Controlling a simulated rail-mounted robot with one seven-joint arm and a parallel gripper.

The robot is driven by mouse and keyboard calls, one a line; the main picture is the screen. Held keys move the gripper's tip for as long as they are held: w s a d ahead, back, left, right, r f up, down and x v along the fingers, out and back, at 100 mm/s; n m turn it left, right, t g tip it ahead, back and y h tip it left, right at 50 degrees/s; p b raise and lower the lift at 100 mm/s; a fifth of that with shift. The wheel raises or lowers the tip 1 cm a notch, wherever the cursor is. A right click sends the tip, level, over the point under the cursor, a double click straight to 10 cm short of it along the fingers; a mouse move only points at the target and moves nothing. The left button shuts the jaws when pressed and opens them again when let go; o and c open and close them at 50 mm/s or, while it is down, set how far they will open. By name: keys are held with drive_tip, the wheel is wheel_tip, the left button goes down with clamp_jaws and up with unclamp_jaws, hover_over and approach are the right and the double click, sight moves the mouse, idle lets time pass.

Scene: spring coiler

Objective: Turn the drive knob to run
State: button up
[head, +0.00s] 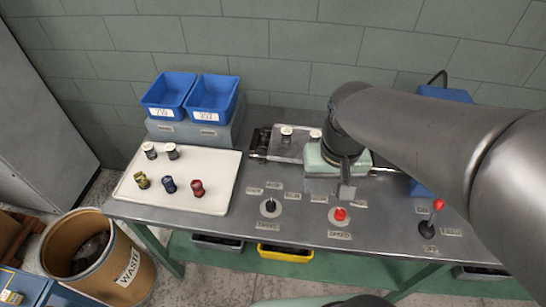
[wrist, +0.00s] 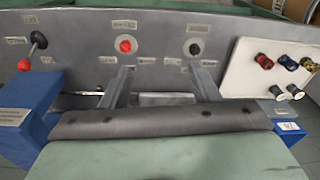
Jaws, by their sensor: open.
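A black knob (head: 270,206) sits on a pale round plate on the bench front, with small labels around it; the one below seems to read DRIVE. It shows right of centre in the wrist view (wrist: 195,48). A red knob (head: 340,214) sits to its right, above a label that seems to read SPEED; it also shows in the wrist view (wrist: 126,46). My gripper (head: 346,191) is open and empty, just behind the red knob in the head view. In the wrist view its two fingers (wrist: 162,72) are spread wide, apart from both knobs.
A red-balled lever (head: 438,205) stands at the right. A white tray (head: 222,162) with several coloured and dark spools lies at the left, before two blue bins (head: 211,97). The green-topped machine (head: 313,160) is partly hidden by my arm. A waste drum (head: 128,272) stands on the floor.

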drive_tip(key=w+a+f+b, duration=0.2)
drive_tip(key=w+a+f, duration=0.2)
drive_tip(key=w, duration=0.2)
drive_tip(key=m+g+b, duration=0.1)
drive_tip(key=m+b, duration=0.1)
drive_tip(key=b, duration=0.1)
hover_over(271, 203)
wheel_tip(271, 203, down, 8)
wheel_tip(271, 203, down, 17)
drive_tip(key=shift+f+p, duration=0.2)
drive_tip(key=shift+p, duration=0.75)
drive_tip(key=c, duration=1)
